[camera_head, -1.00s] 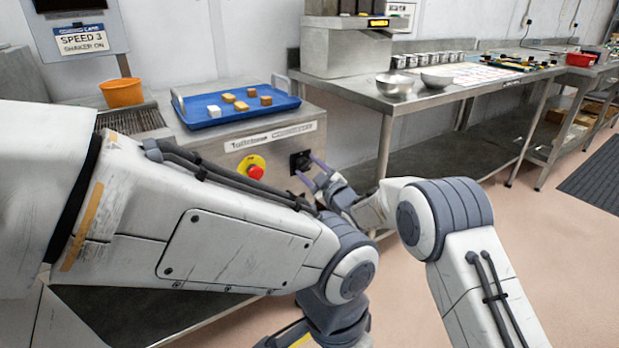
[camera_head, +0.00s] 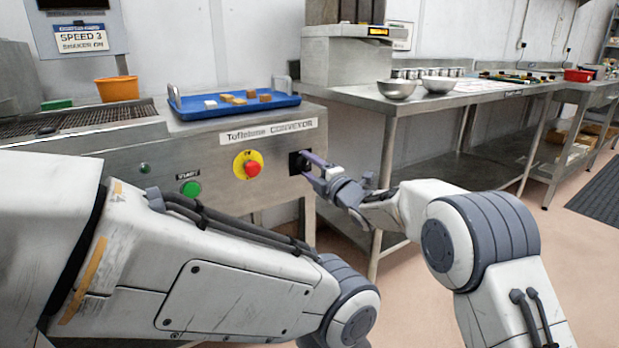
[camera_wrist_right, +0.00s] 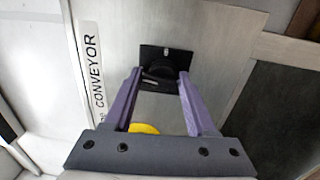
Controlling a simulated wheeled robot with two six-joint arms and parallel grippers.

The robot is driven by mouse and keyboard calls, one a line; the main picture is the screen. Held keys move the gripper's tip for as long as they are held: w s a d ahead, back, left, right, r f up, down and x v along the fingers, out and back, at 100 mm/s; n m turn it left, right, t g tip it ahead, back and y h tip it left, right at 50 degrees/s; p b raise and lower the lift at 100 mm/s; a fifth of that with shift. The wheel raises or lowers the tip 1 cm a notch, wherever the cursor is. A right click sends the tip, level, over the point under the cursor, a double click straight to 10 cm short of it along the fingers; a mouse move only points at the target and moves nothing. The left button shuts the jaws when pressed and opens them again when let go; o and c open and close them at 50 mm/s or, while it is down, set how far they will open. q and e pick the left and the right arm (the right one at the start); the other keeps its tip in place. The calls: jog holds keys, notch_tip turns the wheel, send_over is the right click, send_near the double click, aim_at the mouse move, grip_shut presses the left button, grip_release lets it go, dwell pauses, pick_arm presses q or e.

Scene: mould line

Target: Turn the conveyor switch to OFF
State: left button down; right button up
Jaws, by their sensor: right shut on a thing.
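The conveyor switch (camera_head: 296,163) is a black rotary knob on a dark square plate on the front of the steel conveyor cabinet (camera_head: 225,215). In the right wrist view the knob (camera_wrist_right: 160,67) sits between the purple fingertips. My right gripper (camera_head: 309,167) reaches the panel from the right and is shut on the knob; it also shows in the wrist view (camera_wrist_right: 160,79). The fingers partly cover the switch, and its pointing direction and any OFF mark are too small to read. My left arm crosses the lower left, with its gripper out of the picture.
Left of the switch are a red stop button (camera_head: 253,169) on a yellow disc and a green button (camera_head: 191,188). A blue tray (camera_head: 215,111) with several small blocks lies on top. An orange bucket (camera_head: 118,88) stands behind. A steel table (camera_head: 455,98) stands to the right.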

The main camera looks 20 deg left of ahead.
pick_arm(q)
jog(key=shift+f+b, duration=0.85)
jog(key=shift+f, duration=0.3)
pick_arm(e)
jog(key=shift+f+n, duration=0.7)
jog(key=shift+n, duration=0.3)
jog(key=o, duration=1.2)
jog(key=shift+r, duration=0.2)
jog(key=shift+r, duration=0.25)
jog(key=shift+d, duration=0.1)
pick_arm(q)
jog(key=shift+r+p, duration=0.65)
jog(key=shift+p, duration=0.05)
pick_arm(e)
jog(key=v, duration=1)
jog(key=shift+s+d, duration=0.1)
